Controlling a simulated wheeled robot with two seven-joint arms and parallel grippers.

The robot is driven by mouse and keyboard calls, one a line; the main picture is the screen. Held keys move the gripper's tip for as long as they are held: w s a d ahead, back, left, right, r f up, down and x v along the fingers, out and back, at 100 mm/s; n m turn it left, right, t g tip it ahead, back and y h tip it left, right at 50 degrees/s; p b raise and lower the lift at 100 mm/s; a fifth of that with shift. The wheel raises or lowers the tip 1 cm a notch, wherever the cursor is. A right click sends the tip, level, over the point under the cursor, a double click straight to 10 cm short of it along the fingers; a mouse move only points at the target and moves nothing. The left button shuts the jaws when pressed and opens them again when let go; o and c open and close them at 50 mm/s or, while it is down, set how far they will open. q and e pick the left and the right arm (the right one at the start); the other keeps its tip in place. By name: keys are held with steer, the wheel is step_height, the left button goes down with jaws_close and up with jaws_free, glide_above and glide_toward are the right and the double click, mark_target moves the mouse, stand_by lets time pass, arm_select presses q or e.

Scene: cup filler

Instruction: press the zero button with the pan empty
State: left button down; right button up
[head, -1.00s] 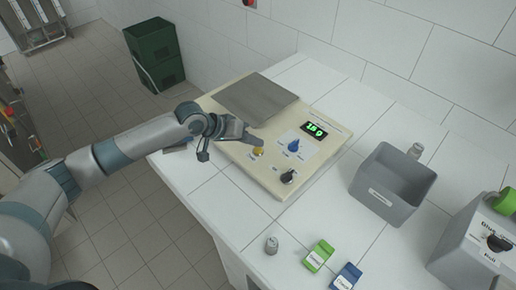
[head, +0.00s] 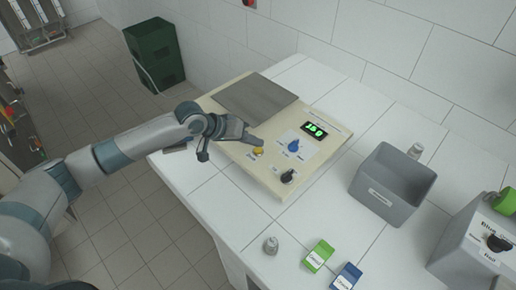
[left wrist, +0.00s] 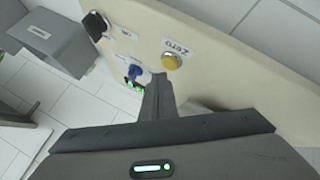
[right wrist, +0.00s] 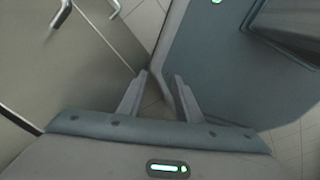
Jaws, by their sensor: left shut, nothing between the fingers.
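The cream scale (head: 245,165) stands on the white tiled counter. Its grey square pan (head: 255,97) is bare. The green display (head: 314,131) is lit with three digits, too small to read surely. The yellow zero button (head: 258,151) is on the near part of the panel; in the left wrist view the round button (left wrist: 172,61) sits by the label ZERO. My left gripper (head: 258,141) is shut and empty, with its fingertips (left wrist: 157,78) close beside the button; I cannot tell whether they touch the panel. My right gripper (right wrist: 160,75) is open and empty, away from the scale.
A blue knob (head: 293,146) and a black knob (head: 288,176) are on the panel. A grey bin (head: 372,198) stands to the right. A small metal weight (head: 271,245), a green box (head: 318,255) and a blue box (head: 347,276) stand near the counter's front edge.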

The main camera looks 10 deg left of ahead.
mark_target(254, 151)
arm_select(q)
steer(key=shift+f, duration=0.75)
stand_by(1.1)
steer(key=shift+r+p, duration=0.7)
steer(key=shift+p, duration=0.3)
step_height(254, 151, up, 6)
steer(key=p, duration=0.6)
stand_by(0.9)
